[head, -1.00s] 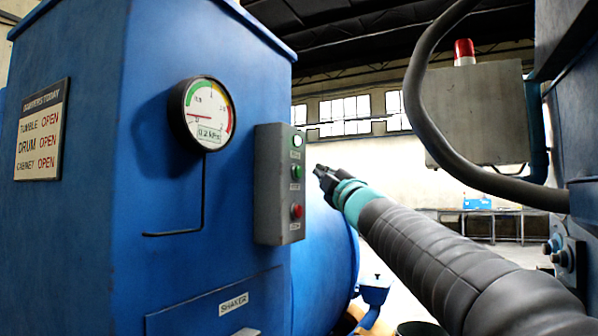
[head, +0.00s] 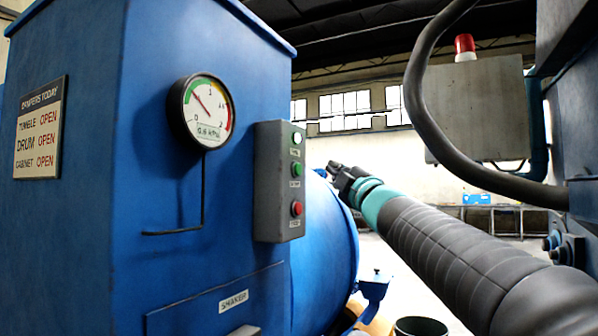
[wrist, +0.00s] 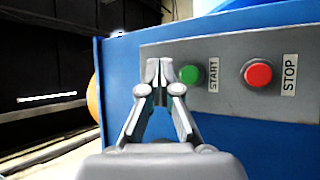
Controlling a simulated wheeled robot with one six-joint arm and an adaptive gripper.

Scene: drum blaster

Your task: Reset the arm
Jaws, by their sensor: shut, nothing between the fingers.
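My gripper (head: 334,170) is shut and empty at the end of my arm, to the right of the grey control box in the head view. It also shows in the wrist view (wrist: 158,68), its closed fingertips in front of the box's left part. The control box (head: 268,215) carries a lit white lamp (head: 297,138), a green button (head: 296,169) and a red button (head: 297,208). The wrist view shows the green START button (wrist: 189,75) just right of the fingertips and the red STOP button (wrist: 257,73) farther right. In the head view the gripper stands clear of the box.
The blue machine cabinet (head: 90,240) fills the left, with a round gauge (head: 202,112) and a sign (head: 41,128). A blue drum (head: 325,250) lies behind it. A thick black hose (head: 430,130) hangs at right. A dark bucket (head: 421,327) stands at the bottom.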

